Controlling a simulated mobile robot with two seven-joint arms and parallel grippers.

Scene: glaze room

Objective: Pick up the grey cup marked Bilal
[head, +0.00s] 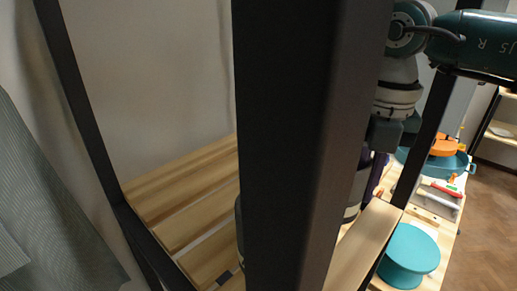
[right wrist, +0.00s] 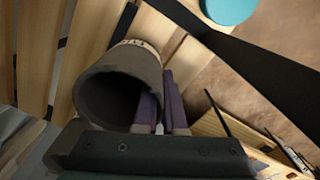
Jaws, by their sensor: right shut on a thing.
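A dark grey cup (right wrist: 112,78) lies with its open mouth towards the right wrist camera. A cream band (right wrist: 136,44) at its far end bears dark letters that I cannot read surely. My right gripper (right wrist: 164,112) has purple fingers, shut on the cup's wall at its right side; one finger reaches inside the mouth and one stays outside. In the head view a purple finger of it (head: 376,176) shows beside a grey cup with a pale band (head: 352,208), mostly hidden by a dark post. My left gripper is out of view.
A thick dark post (head: 295,140) blocks the middle of the head view. Slatted wooden shelf boards (head: 195,205) lie left of it. A grey object (head: 239,225) peeks out at its left edge. A teal turntable (head: 410,250) and an orange-topped teal basin (head: 455,163) stand at the right.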

